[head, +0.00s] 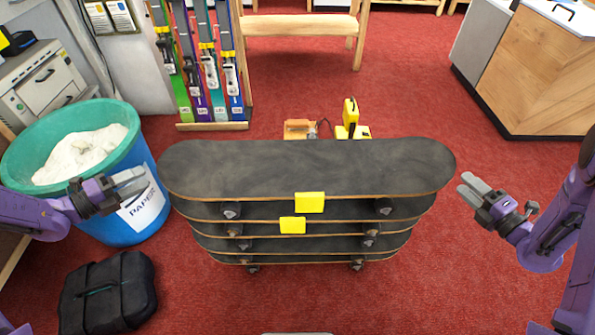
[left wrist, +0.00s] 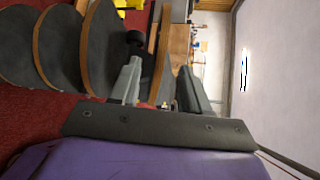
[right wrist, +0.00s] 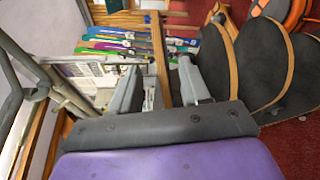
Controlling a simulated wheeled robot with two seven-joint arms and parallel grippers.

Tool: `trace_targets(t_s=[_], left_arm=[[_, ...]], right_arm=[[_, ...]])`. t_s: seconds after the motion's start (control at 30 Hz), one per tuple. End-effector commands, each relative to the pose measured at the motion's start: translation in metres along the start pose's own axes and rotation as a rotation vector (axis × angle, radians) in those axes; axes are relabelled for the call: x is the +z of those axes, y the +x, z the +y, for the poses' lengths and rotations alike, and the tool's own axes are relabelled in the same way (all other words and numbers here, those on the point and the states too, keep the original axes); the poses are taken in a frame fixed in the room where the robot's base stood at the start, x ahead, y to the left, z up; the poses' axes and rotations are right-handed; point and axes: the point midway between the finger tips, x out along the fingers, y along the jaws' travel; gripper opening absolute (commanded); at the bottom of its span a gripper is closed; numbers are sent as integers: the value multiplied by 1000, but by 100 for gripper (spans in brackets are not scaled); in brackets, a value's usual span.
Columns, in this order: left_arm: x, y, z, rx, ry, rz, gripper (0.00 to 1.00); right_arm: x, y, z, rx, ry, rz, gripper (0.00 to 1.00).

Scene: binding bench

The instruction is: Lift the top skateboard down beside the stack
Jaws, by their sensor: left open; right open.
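A stack of several black skateboards stands on the red floor in the middle of the head view. The top skateboard (head: 300,166) lies flat, deck up, with a yellow tag (head: 309,202) on its near edge. My left gripper (head: 132,181) is open and empty, left of the top board's left end and apart from it in the head view. My right gripper (head: 468,188) is open and empty, just right of the board's right end. Board ends also show in the left wrist view (left wrist: 105,45) and the right wrist view (right wrist: 262,55). Contact is not seen.
A blue paper bin (head: 150,190) stands close by my left gripper. A black case (head: 108,292) lies at front left. Upright skis (head: 207,80) and orange and yellow tools (head: 300,128) are behind the stack. Red floor (head: 470,285) right of the stack is clear.

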Motion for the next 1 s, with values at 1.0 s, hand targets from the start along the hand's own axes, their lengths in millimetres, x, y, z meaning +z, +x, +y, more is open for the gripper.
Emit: trace_targets(t_s=[1.0], left_arm=[[-1, 95, 0, 0, -3, 0, 14]], right_arm=[[-1, 95, -1, -1, 1, 1, 14]])
